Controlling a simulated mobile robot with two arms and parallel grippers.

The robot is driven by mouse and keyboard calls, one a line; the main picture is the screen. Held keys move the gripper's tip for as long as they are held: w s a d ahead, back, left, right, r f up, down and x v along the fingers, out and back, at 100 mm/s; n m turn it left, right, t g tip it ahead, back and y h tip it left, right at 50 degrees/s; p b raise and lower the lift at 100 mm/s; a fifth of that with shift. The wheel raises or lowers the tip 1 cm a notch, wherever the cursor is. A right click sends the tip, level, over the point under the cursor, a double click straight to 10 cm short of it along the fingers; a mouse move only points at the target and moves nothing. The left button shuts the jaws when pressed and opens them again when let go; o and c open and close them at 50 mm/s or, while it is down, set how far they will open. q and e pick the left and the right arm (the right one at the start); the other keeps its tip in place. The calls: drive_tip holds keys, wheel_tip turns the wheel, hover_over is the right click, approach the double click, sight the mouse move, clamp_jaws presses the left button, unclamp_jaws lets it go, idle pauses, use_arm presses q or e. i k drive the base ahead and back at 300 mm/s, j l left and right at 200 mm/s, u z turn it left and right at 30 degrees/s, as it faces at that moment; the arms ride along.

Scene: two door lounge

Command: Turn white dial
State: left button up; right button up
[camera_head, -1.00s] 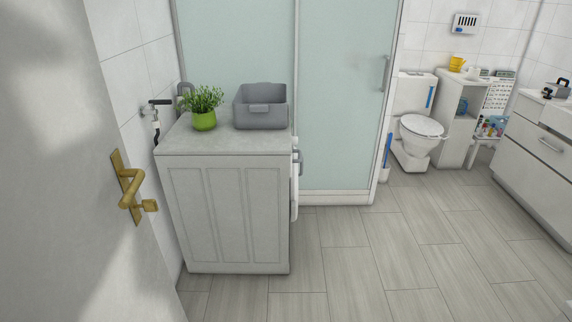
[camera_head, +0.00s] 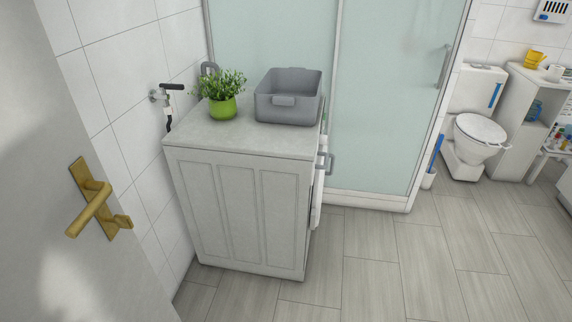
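I see no white dial that I can make out. A white washing-machine-like cabinet (camera_head: 240,212) stands against the left wall, seen from its side. Its front faces right and shows only as a thin edge, with a grey handle (camera_head: 326,163) sticking out. Any dial on that front is hidden from this angle. A green potted plant (camera_head: 222,100) and a grey bin (camera_head: 289,97) stand on its top. Neither of my grippers shows in the head view.
An open door with a brass handle (camera_head: 98,206) is close on the left. A glass shower (camera_head: 390,100) stands behind the cabinet. A toilet (camera_head: 477,135) and a white shelf (camera_head: 532,125) are at the back right. The tiled floor (camera_head: 420,265) right of the cabinet is clear.

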sight(323, 138)
drive_tip(key=i+l, duration=0.15)
drive_tip(key=l, duration=0.2)
drive_tip(key=i+l, duration=0.15)
drive_tip(key=l, duration=0.2)
drive_tip(key=i+l, duration=0.15)
drive_tip(key=l, duration=0.2)
drive_tip(key=i+l, duration=0.1)
drive_tip(key=l, duration=0.2)
